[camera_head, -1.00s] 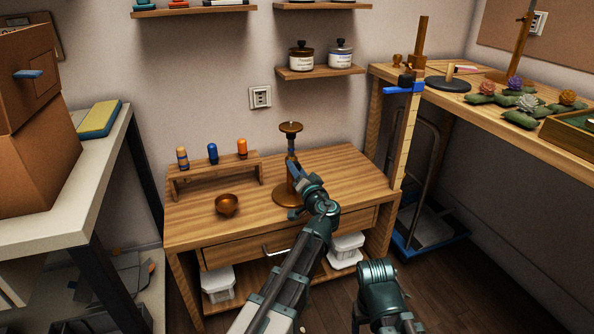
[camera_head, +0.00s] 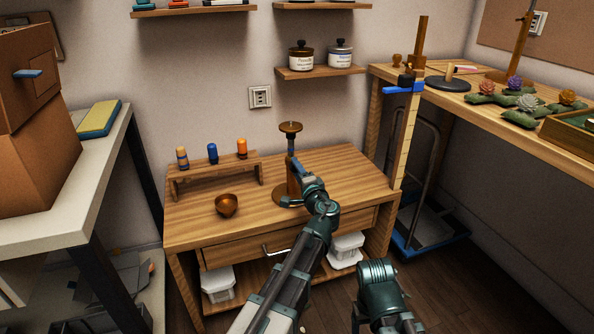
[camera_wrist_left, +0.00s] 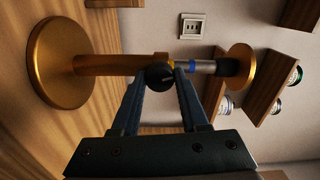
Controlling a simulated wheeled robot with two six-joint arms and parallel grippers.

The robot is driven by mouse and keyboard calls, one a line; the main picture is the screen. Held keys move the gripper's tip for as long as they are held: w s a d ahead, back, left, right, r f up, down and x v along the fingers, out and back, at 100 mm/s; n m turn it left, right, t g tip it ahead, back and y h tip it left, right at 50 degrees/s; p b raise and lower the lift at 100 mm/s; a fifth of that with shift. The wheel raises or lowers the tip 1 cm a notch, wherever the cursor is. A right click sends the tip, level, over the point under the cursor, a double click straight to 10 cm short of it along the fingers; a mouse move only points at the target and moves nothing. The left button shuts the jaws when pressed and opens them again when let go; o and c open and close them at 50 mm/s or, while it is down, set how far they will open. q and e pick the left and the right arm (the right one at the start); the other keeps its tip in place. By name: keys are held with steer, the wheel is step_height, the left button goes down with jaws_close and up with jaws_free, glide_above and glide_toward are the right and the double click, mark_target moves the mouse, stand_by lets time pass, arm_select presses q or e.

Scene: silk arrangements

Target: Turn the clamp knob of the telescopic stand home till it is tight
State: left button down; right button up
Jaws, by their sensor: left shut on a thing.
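The telescopic stand stands upright on the wooden table, with a bronze round base (camera_head: 284,197), a thicker bronze lower tube, a thin silver rod and a small bronze top plate (camera_head: 291,127). In the left wrist view the stand (camera_wrist_left: 110,64) lies sideways. Its black clamp knob (camera_wrist_left: 158,76), with a pale mark on its face, sits at the bronze collar where the silver rod (camera_wrist_left: 200,66) enters the tube. My left gripper (camera_wrist_left: 160,80) has a finger on each side of the knob and is shut on it. In the head view my left gripper (camera_head: 298,170) hides the knob.
A wooden bench (camera_head: 520,125) with flowers is at the right. The table's right part is clear.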

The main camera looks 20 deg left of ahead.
arm_select(q)
steer(key=shift+m, duration=0.3)
steer(key=shift+c, duration=2.1)
jaws_free()
